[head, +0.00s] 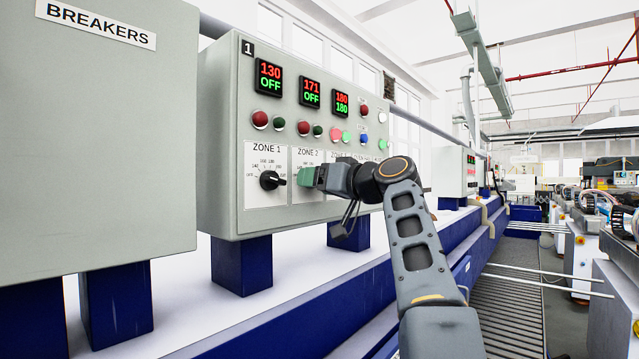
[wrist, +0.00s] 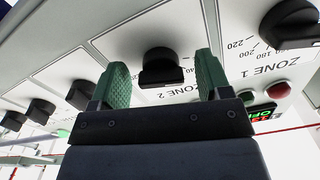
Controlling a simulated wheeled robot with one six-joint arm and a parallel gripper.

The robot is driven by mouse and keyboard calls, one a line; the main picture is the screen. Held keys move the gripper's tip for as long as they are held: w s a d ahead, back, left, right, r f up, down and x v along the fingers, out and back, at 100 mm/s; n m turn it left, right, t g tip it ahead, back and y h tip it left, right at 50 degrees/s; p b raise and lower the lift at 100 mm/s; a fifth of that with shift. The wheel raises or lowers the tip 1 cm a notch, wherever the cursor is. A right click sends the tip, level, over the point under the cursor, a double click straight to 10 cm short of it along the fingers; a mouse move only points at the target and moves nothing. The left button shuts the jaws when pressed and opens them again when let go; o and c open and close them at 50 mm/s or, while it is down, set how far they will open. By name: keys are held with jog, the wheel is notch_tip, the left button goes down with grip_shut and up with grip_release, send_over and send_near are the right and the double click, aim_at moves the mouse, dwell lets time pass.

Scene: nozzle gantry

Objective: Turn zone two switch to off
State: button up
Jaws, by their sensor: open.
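The control panel (head: 222,140) marked 1 carries the zone dials. The zone 2 switch is a black knob; in the head view my gripper hides it, under the ZONE 2 label (head: 308,153). In the wrist view the zone 2 knob (wrist: 160,68) shows between the two green fingers. My gripper (head: 307,177) is at the panel face, open, with one finger on each side of the knob and gaps visible. It also shows in the wrist view (wrist: 160,80). The zone 2 display (head: 311,92) reads 171 over OFF.
The zone 1 knob (head: 271,180) is just left of my gripper, and it shows in the wrist view (wrist: 290,22). Other knobs (wrist: 82,94) line the other side. Red and green buttons sit above. A BREAKERS box (head: 100,130) stands at the left.

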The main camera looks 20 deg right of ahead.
jog(key=shift+s, duration=0.1)
jog(key=b+v, duration=0.3)
jog(key=v, duration=1)
jog(key=shift+s, duration=0.3)
jog(key=shift+d, duration=0.15)
